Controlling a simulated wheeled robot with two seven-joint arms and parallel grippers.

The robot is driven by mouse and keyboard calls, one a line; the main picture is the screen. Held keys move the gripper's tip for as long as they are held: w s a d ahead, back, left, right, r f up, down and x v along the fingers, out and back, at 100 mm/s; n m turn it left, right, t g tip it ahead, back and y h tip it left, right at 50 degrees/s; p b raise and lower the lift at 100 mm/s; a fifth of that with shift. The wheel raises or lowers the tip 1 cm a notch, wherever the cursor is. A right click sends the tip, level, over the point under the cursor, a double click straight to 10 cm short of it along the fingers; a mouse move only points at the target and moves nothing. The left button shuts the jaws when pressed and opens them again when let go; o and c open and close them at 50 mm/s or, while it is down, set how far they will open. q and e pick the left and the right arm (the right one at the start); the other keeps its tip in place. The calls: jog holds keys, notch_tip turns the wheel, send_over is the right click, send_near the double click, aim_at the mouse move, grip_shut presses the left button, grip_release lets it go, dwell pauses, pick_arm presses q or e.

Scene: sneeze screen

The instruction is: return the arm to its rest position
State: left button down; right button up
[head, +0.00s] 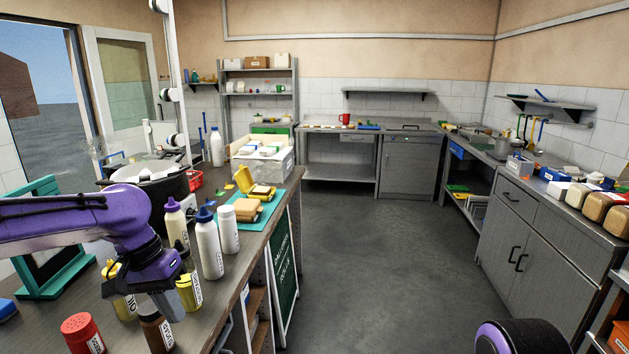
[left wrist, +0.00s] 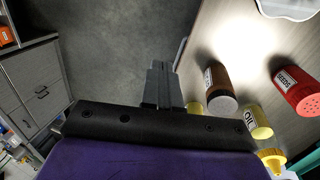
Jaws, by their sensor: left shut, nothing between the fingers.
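My left arm, purple and black, reaches in from the left in the head view. Its gripper (head: 173,306) points down over the counter (head: 50,313) among several bottles. In the left wrist view the two fingers (left wrist: 160,72) are together with nothing between them. They are apart from the brown-bodied bottle (left wrist: 219,85), which stands to their right there. My right gripper is not in view; a purple and black rounded part, likely of my right arm, shows at the bottom right of the head view.
A red seeds shaker (head: 82,334) stands left of the gripper, and white bottles (head: 209,246) stand to its right. A teal frame (head: 45,287) stands at the left. The floor (head: 400,250) is clear.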

pick_arm(q)
jog(key=s+d+f+n+b, duration=0.1)
jog(key=s+d+f, duration=0.1)
jog(key=f, duration=0.9)
jog(key=s+d+f+n, duration=0.2)
jog(key=s+f, duration=0.1)
jog(key=f, duration=0.7)
jog(key=s+d+f+n+b, duration=0.1)
jog(key=s+d+f, duration=0.1)
jog(key=f, duration=0.9)
jog(key=s+a+f+n+t+y+b, duration=0.2)
jog(key=s+a+f+y, duration=0.15)
jog(key=s+f, duration=0.7)
jog(key=s+a+f+n+t+y, duration=0.1)
jog(key=s+a+y, duration=0.1)
jog(key=s+a, duration=0.5)
jog(key=s, duration=0.4)
jog(key=shift+a+f+n+y+b, duration=0.15)
jog(key=shift+f+n+y+b, duration=0.1)
jog(key=shift+n+y+b, duration=0.15)
